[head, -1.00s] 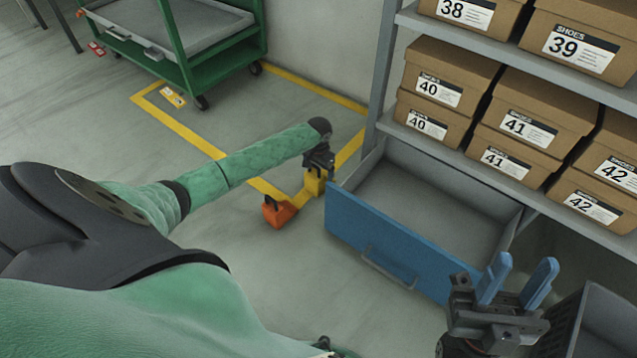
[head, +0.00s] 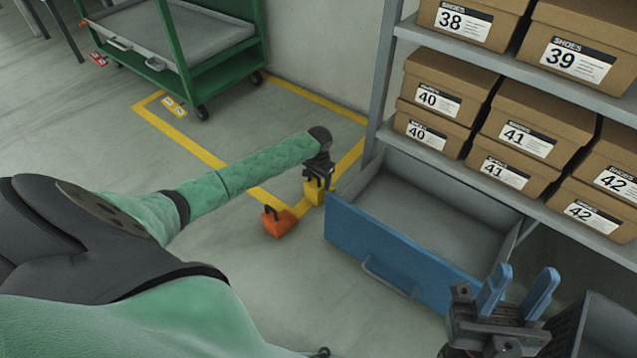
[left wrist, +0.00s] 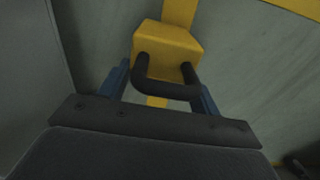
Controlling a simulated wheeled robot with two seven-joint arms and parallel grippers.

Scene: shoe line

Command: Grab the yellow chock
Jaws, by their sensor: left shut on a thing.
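The yellow chock (head: 313,192) stands on the floor beside the blue drawer's left end, on the yellow floor line. It also shows in the left wrist view (left wrist: 168,42), with a dark handle (left wrist: 166,88) on it. My left gripper (head: 319,177) is directly above the chock. Its blue fingers (left wrist: 163,92) stand at both ends of the dark handle, shut on it. My right gripper (head: 516,290) is open and empty at the lower right, its two blue fingers pointing up.
An orange chock (head: 279,222) stands just left of the yellow one. The open blue drawer (head: 395,254) is close on the right, under a shelf of shoe boxes (head: 520,132). A green cart (head: 190,75) stands at the back left.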

